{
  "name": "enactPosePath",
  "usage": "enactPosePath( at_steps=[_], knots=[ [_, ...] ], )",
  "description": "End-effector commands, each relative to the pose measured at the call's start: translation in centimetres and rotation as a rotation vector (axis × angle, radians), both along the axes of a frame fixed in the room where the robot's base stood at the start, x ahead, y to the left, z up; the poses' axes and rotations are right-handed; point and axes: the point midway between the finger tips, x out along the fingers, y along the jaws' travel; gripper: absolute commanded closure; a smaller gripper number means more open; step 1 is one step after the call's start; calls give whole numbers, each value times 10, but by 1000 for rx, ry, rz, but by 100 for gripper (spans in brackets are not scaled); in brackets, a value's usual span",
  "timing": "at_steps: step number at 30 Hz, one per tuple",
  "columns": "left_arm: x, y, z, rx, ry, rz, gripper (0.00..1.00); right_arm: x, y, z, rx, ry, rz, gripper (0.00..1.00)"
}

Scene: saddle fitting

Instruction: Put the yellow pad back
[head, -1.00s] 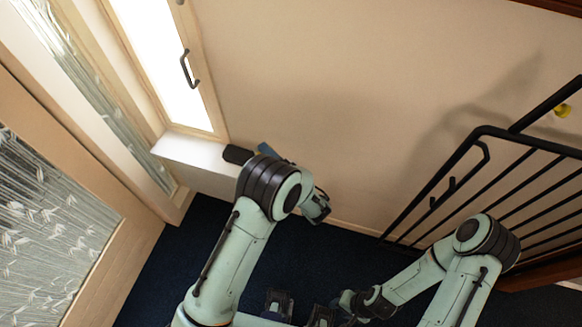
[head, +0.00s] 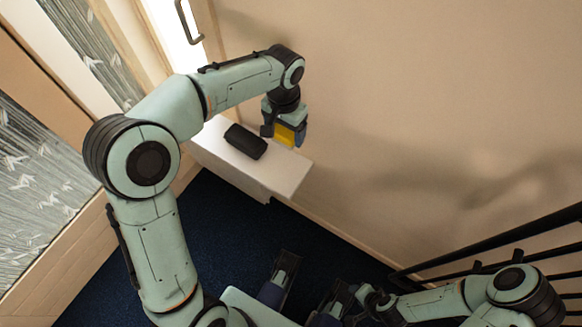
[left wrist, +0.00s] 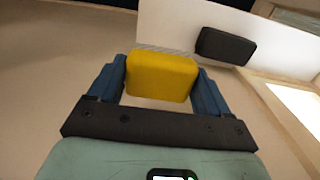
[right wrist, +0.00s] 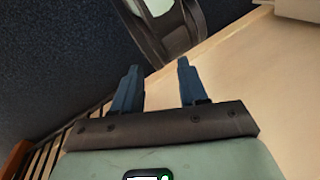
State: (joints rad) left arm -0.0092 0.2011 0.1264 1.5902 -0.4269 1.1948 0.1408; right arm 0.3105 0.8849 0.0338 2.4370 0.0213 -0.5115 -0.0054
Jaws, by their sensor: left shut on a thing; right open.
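The yellow pad (head: 285,135) is held near the right end of the white shelf (head: 290,178), by the wall. My left gripper (left wrist: 160,82) is shut on the yellow pad in the left wrist view, with one blue finger on each side of it. The pad also shows there (left wrist: 160,76), with the white shelf (left wrist: 185,27) beyond it. Whether the pad touches the shelf cannot be told. My right gripper (right wrist: 155,85) is open and empty in the right wrist view.
A black case (head: 245,141) lies on the shelf to the left of the pad, and shows in the left wrist view too (left wrist: 225,46). Black railings (head: 500,240) stand at the right. The dark blue floor (head: 220,235) is clear below the shelf.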

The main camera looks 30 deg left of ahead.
Motion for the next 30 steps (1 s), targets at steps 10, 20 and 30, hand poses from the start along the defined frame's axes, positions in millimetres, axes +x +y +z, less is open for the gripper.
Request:
enactPosePath(
  at_steps=[10, 20, 30],
  knots=[
    [-1, 0, -87, -4, 10, 1, 46, 36, -19, -30, -47, -94, -40, 57],
    [-1, 0, -137, -3, 5, 1, 46, 60, -31, -42, -78, -157, -64, 57],
    [-1, 0, -187, -2, 7, 0, 46, 38, -36, -69, -80, -80, -68, 57]
  ],
)
